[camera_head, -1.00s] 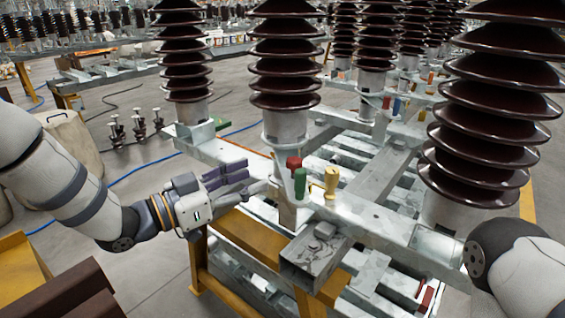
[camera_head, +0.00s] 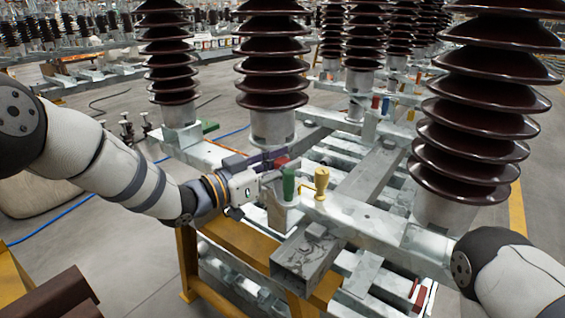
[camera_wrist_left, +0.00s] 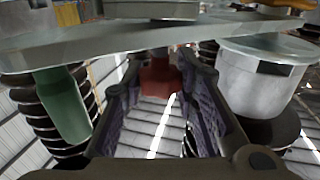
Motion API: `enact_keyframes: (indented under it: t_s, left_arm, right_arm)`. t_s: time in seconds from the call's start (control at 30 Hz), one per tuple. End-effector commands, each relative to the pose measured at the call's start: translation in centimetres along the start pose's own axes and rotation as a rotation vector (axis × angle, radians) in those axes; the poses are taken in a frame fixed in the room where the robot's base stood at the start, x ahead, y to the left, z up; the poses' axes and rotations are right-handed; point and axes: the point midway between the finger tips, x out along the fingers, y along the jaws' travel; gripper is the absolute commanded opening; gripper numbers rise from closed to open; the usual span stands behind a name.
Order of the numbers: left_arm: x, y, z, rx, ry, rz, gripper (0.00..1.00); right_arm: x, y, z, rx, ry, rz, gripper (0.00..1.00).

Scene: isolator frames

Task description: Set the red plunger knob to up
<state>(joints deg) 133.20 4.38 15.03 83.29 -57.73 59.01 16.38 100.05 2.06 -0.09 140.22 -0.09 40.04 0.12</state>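The red plunger knob (camera_head: 281,161) stands on the grey steel frame, partly hidden by my left gripper in the head view. A green knob (camera_head: 289,184) and a yellow knob (camera_head: 321,183) stand beside it. My left gripper (camera_head: 272,166) reaches it from the left. In the left wrist view the red knob (camera_wrist_left: 160,78) lies between the two fingertips, with the fingers (camera_wrist_left: 160,68) apart on either side; I cannot tell whether they touch it. The green knob (camera_wrist_left: 63,105) is outside the left finger. My right gripper is out of view; only that arm shows at lower right.
Ribbed brown insulators (camera_head: 272,70) on grey metal bases rise close behind and beside the knobs. A steel box beam (camera_head: 305,255) juts forward below them, above a yellow support (camera_head: 240,240). Another knob group (camera_head: 376,103) stands farther back. Open floor lies at left.

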Motion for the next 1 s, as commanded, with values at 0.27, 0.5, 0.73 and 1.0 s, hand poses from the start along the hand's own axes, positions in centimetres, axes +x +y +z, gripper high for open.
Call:
enact_keyframes:
  t_s: [0.27, 0.5, 0.73, 1.0]
  left_arm:
    - [0.0, 0.0, -0.6, 0.002, 0.002, 0.000, 0.00]
    - [0.0, 0.0, -2.5, 0.002, 0.004, 0.000, 0.00]
    - [0.0, 0.0, -2.3, 0.001, 0.004, 0.000, 0.43]
    - [0.0, 0.0, -2.1, 0.000, 0.001, 0.000, 0.48]
  right_arm:
    - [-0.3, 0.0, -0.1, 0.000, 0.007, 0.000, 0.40]
    - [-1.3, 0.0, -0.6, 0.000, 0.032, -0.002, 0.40]
    - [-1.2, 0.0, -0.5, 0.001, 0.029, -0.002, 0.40]
    - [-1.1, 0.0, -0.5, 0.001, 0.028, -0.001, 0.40]
